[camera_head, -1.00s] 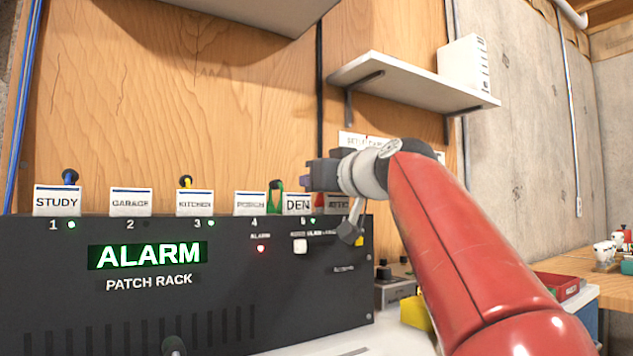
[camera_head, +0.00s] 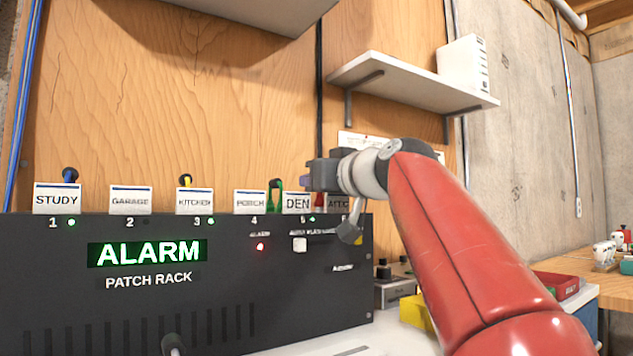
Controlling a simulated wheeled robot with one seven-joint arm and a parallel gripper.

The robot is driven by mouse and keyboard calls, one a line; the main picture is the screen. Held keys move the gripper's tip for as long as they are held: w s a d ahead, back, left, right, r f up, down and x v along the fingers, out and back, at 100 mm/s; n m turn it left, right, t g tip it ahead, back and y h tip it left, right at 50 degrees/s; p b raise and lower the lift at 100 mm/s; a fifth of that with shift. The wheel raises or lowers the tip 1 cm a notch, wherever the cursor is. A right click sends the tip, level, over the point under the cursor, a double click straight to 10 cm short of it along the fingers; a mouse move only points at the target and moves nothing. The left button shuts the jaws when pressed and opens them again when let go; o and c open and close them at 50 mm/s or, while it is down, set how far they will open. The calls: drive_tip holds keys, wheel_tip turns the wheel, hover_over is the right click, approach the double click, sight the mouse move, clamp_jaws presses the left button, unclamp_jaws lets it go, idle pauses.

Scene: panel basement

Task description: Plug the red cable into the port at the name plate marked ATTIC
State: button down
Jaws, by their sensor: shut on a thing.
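The name plate marked ATTIC (camera_head: 338,203) stands at the right end of the black patch rack's top edge, partly covered by my wrist. Its port is hidden behind the plate and my arm. My gripper (camera_head: 317,175) is just above and behind the DEN and ATTIC plates, seen from the side. It is shut on the red cable, of which only a small dark red bit (camera_head: 319,199) shows below the jaws, between the two plates. Whether its plug is in the port cannot be seen.
The patch rack (camera_head: 60,285) shows ALARM in green. Other plates are STUDY (camera_head: 57,199), GARAGE (camera_head: 130,200), KITCHEN (camera_head: 194,201), PORCH (camera_head: 250,202) and DEN (camera_head: 297,203). A shelf (camera_head: 415,85) hangs above my arm.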

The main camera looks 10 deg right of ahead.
drive_tip(key=shift+w+f, duration=0.1)
drive_tip(key=shift+f, duration=0.1)
drive_tip(key=c, duration=0.9)
unclamp_jaws()
drive_tip(key=shift+f, duration=0.15)
drive_tip(key=shift+r+p, duration=2.45)
drive_tip(key=shift+r, duration=1.55)
